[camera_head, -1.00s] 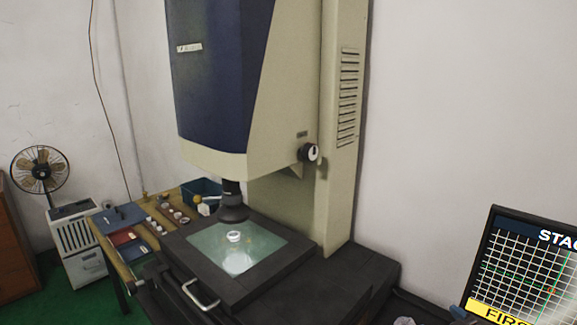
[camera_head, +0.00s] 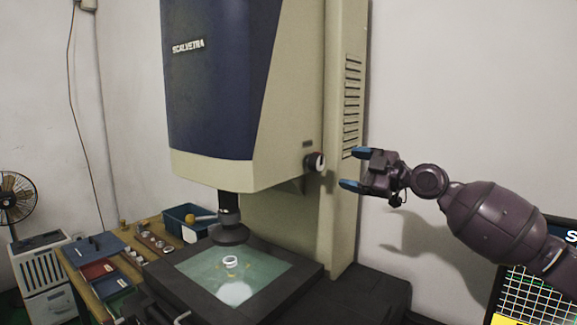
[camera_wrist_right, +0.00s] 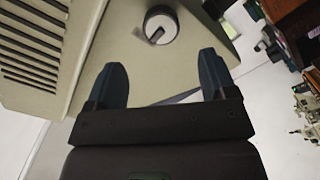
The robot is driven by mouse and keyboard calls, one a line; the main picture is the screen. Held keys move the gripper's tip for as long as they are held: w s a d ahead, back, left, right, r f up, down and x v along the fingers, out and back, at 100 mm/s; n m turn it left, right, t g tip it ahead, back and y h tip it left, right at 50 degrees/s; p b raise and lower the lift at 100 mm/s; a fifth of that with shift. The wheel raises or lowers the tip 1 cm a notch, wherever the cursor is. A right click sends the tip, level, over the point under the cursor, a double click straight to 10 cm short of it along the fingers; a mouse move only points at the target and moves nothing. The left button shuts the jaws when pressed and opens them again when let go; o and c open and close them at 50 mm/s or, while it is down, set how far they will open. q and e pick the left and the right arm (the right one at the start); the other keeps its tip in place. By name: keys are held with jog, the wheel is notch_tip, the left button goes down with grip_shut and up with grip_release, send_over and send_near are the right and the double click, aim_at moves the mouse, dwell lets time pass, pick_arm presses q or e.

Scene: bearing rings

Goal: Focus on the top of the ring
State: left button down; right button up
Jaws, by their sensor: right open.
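A small white ring (camera_head: 230,262) sits on the lit glass stage (camera_head: 200,267) of a tall measuring machine (camera_head: 215,90), under its dark lens (camera_head: 229,235). A round knob (camera_head: 315,162) with a dark pointer is on the machine's right side. My right gripper (camera_head: 355,168) is open and empty, to the right of the knob and apart from it, its blue fingertips pointing left. In the right wrist view the knob (camera_wrist_right: 160,26) lies ahead, beyond and between the open fingers (camera_wrist_right: 160,80). My left gripper is not in view.
The machine's vented column (camera_head: 347,130) stands close behind my right gripper. A monitor with a grid (camera_head: 530,295) is at the lower right, partly behind my arm. A side table with trays (camera_head: 110,285) and a teal bin (camera_head: 188,222) is at the left.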

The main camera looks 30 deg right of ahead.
aim_at(323, 164)
jog(key=shift+n, duration=0.6)
jog(key=shift+x, duration=5.15)
jog(key=shift+d, duration=0.1)
jog(key=shift+c, duration=0.2)
jog(key=c, duration=0.9)
